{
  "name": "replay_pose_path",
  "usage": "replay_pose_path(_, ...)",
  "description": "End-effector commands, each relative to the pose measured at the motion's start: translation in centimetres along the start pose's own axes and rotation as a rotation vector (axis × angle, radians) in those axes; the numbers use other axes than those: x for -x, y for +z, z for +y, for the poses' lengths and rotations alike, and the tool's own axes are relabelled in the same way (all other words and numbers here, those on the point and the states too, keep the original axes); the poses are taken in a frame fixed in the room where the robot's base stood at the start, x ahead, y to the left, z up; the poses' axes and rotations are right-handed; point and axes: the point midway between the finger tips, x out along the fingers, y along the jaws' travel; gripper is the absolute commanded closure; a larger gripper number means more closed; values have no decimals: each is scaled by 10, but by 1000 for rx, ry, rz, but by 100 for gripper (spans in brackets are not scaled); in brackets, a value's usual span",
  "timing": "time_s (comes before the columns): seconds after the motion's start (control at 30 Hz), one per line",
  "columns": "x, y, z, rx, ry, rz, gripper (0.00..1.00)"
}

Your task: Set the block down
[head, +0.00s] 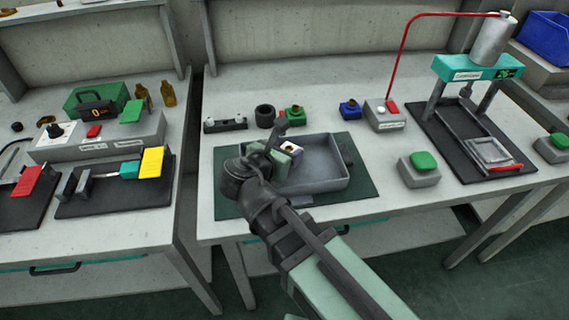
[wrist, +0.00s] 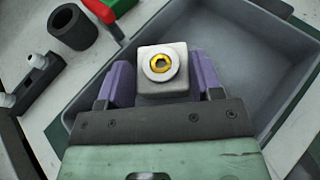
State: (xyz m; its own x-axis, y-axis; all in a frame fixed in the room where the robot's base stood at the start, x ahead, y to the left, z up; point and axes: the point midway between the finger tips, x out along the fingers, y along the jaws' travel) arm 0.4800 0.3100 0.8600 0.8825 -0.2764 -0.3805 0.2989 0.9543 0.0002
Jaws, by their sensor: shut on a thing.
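My gripper (head: 287,150) is shut on a pale grey block (wrist: 162,72) with a white ring and a brass centre on its top face. Two purple finger pads (wrist: 162,80) press the block's sides in the wrist view. In the head view the block (head: 292,147) is small and partly hidden by my gripper. A grey shallow tray (head: 325,185) lies under and to the right of my gripper; its wall and floor show in the wrist view (wrist: 240,45). Whether the block touches the tray floor cannot be told.
The tray stands on a green mat (head: 230,205). Behind it are a bar with white knobs (head: 225,125), a black ring (head: 265,116), a green block (head: 292,116) and a blue block (head: 350,110). A press stand (head: 478,68) is at right. The tray's right part is clear.

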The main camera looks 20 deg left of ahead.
Motion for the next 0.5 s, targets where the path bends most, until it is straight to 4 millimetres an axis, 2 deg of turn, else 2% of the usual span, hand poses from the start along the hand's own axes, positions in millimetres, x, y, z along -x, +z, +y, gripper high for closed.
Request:
replay_pose_path(0.03,-3,-8,0,0,0,-1,83)
replay_pose_path(0.2,-1,-3,0,0,0,-1,83)
replay_pose_path(0.37,-3,-8,0,0,0,-1,83)
replay_pose_path(0.4,-2,-6,0,0,0,0,34)
replay_pose_path(0.5,-2,-6,0,0,0,0,19)
